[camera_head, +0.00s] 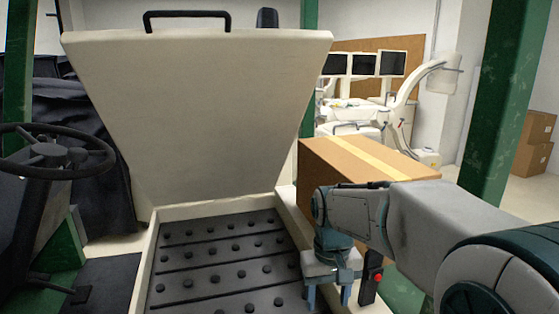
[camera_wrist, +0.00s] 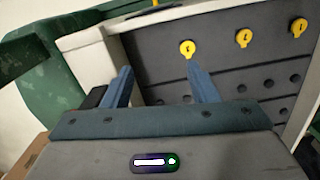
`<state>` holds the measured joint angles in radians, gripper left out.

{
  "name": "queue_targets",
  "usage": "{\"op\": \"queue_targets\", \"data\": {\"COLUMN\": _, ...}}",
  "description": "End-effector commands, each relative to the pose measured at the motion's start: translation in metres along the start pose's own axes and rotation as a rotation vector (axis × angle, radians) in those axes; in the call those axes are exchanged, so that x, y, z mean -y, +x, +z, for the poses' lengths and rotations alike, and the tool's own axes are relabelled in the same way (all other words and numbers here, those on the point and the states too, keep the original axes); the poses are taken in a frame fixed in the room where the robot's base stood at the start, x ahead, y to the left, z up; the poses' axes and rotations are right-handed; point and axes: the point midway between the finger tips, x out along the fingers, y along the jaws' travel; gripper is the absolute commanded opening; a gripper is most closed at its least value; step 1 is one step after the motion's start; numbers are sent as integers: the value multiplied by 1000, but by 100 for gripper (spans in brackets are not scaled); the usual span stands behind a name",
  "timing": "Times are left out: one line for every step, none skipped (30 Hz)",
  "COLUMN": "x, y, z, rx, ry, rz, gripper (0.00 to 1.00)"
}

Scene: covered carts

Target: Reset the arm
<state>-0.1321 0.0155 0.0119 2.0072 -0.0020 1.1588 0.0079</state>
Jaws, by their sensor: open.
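My gripper (camera_head: 328,295) is at the lower right of the head view, pointing down over the right rim of an open cart bin (camera_head: 150,265). Its blue fingers are spread apart with nothing between them. In the wrist view my gripper (camera_wrist: 158,85) also shows open, with the bin's pale rim and dark inside beyond the fingers. My arm (camera_head: 420,220) reaches in from the right. The cart's cream lid (camera_head: 195,110) with a black handle (camera_head: 187,15) stands raised. The bin's dark studded floor (camera_head: 225,265) looks bare in the head view.
A cardboard box (camera_head: 355,165) sits just behind my wrist. A black lever with a red button (camera_head: 377,278) is beside the gripper. Green posts (camera_head: 505,95) rise nearby, and a steering wheel (camera_head: 50,150) is at left. Yellow tags (camera_wrist: 187,48) show inside the bin.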

Motion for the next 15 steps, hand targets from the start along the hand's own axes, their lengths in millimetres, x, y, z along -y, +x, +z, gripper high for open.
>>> {"op": "queue_targets", "data": {"x": -5, "y": -4, "z": 15, "rx": -31, "ry": 14, "rz": 0, "gripper": 53}}
{"op": "queue_targets", "data": {"x": -8, "y": -6, "z": 23, "rx": -49, "ry": 21, "rz": 0, "gripper": 53}}
{"op": "queue_targets", "data": {"x": -11, "y": -7, "z": 33, "rx": -71, "ry": 29, "rz": 0, "gripper": 53}}
{"op": "queue_targets", "data": {"x": -13, "y": -7, "z": 41, "rx": -88, "ry": 36, "rz": 0, "gripper": 53}}
{"op": "queue_targets", "data": {"x": -15, "y": -8, "z": 48, "rx": -105, "ry": 43, "rz": 1, "gripper": 53}}
{"op": "queue_targets", "data": {"x": -18, "y": -8, "z": 58, "rx": -127, "ry": 52, "rz": 1, "gripper": 53}}
{"op": "queue_targets", "data": {"x": -20, "y": -8, "z": 66, "rx": -144, "ry": 59, "rz": 2, "gripper": 53}}
{"op": "queue_targets", "data": {"x": -22, "y": -7, "z": 74, "rx": -160, "ry": 66, "rz": 3, "gripper": 53}}
{"op": "queue_targets", "data": {"x": -24, "y": -6, "z": 84, "rx": -182, "ry": 75, "rz": 4, "gripper": 53}}
{"op": "queue_targets", "data": {"x": -25, "y": -4, "z": 91, "rx": -198, "ry": 81, "rz": 5, "gripper": 53}}
{"op": "queue_targets", "data": {"x": -26, "y": -3, "z": 97, "rx": -214, "ry": 87, "rz": 6, "gripper": 53}}
{"op": "queue_targets", "data": {"x": -28, "y": -1, "z": 106, "rx": -233, "ry": 95, "rz": 7, "gripper": 53}}
{"op": "queue_targets", "data": {"x": -29, "y": 1, "z": 112, "rx": -247, "ry": 100, "rz": 8, "gripper": 53}}
{"op": "queue_targets", "data": {"x": -30, "y": 2, "z": 117, "rx": -259, "ry": 105, "rz": 9, "gripper": 53}}
{"op": "queue_targets", "data": {"x": -31, "y": 4, "z": 123, "rx": -274, "ry": 111, "rz": 10, "gripper": 53}}
